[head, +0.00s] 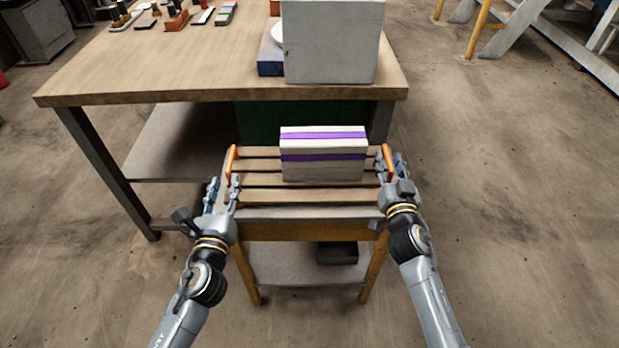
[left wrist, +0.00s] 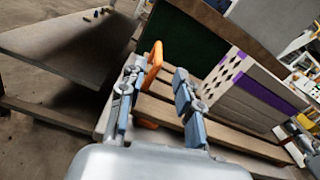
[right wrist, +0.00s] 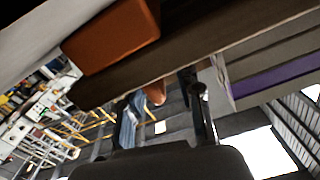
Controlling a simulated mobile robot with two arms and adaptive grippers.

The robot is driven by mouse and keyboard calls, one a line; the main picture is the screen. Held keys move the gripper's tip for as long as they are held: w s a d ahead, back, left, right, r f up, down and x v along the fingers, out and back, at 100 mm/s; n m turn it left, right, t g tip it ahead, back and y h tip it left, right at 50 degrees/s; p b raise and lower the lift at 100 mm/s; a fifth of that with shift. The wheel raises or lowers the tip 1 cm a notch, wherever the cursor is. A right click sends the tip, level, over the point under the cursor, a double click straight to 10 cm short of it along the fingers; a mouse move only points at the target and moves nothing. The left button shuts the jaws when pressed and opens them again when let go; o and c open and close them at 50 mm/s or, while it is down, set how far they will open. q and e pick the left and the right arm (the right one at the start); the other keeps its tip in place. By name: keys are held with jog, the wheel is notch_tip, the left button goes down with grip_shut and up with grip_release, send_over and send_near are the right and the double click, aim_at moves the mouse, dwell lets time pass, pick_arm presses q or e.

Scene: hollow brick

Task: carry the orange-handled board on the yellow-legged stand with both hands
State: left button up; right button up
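The slatted wooden board (head: 300,195) lies on the yellow-legged stand (head: 372,268), with an upright orange handle at each end. A pale hollow brick with purple bands (head: 323,170) rests on it. My left gripper (head: 222,183) is open near the left handle (head: 231,160). In the left wrist view this handle (left wrist: 152,65) shows between and beyond the spread fingers (left wrist: 157,78). My right gripper (head: 392,165) is at the right handle (head: 387,160). In the right wrist view its fingers (right wrist: 165,105) are apart, with an orange piece (right wrist: 155,93) between them; contact cannot be told.
A large wood-topped workbench (head: 170,75) stands just behind the stand. It bears a grey block (head: 330,42), a blue item (head: 270,55) and several small tools. A dark object (head: 337,253) lies on the stand's lower shelf. Floor is clear to the right.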

pick_arm(q)
jog(key=s, duration=0.4)
pick_arm(e)
jog(key=s, duration=1.2)
jog(key=shift+d, duration=0.1)
